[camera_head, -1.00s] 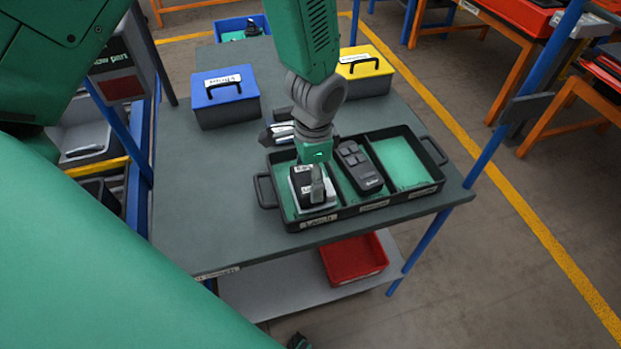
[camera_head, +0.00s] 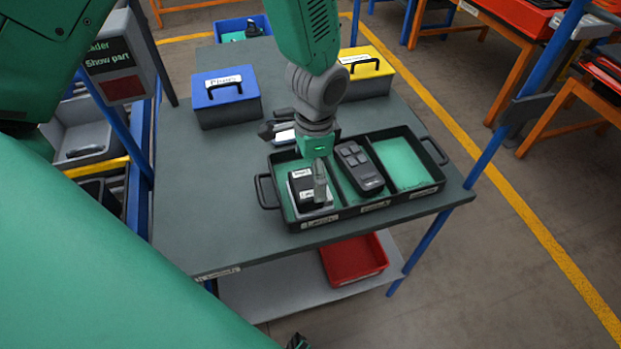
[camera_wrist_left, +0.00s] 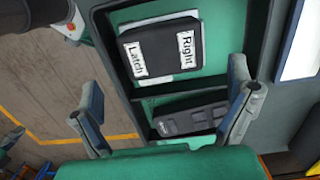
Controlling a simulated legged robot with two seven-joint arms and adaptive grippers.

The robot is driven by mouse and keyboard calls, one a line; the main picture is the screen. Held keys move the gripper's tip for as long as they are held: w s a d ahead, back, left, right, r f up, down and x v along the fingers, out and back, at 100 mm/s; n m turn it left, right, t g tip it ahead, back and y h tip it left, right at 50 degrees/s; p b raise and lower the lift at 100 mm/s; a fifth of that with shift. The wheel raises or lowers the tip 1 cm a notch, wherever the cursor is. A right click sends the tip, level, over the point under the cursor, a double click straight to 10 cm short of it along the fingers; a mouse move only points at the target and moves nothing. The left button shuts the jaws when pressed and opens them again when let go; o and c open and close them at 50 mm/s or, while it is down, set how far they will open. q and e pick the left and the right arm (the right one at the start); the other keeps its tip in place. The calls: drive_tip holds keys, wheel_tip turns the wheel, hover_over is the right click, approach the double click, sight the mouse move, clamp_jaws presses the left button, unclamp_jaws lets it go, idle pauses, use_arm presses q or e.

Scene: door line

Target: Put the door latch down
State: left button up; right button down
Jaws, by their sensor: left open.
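The door latch (camera_head: 301,184) is a black block on a pale base with white labels. It sits in the left compartment of the black tray (camera_head: 347,213), whose front is labelled Latch there. In the left wrist view the latch (camera_wrist_left: 163,50) shows the words Latch and Right. My left gripper (camera_head: 320,182) is just above the latch's right side in the head view. In the wrist view its two fingers (camera_wrist_left: 170,110) are spread wide with nothing between them in their grip; the latch lies beyond the fingertips.
A dark keypad part (camera_head: 359,168) lies in the tray's middle compartment; the right compartment (camera_head: 398,164) is bare green. A blue box (camera_head: 226,100) and a yellow box (camera_head: 366,75) stand behind on the table (camera_head: 190,210). A red bin (camera_head: 353,260) sits on the shelf below.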

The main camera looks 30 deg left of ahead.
sight(311, 182)
use_arm(q)
wheel_tip(311, 182, up, 9)
drive_tip(key=shift+w, duration=0.2)
drive_tip(key=shift+f, duration=0.15)
idle(0.4)
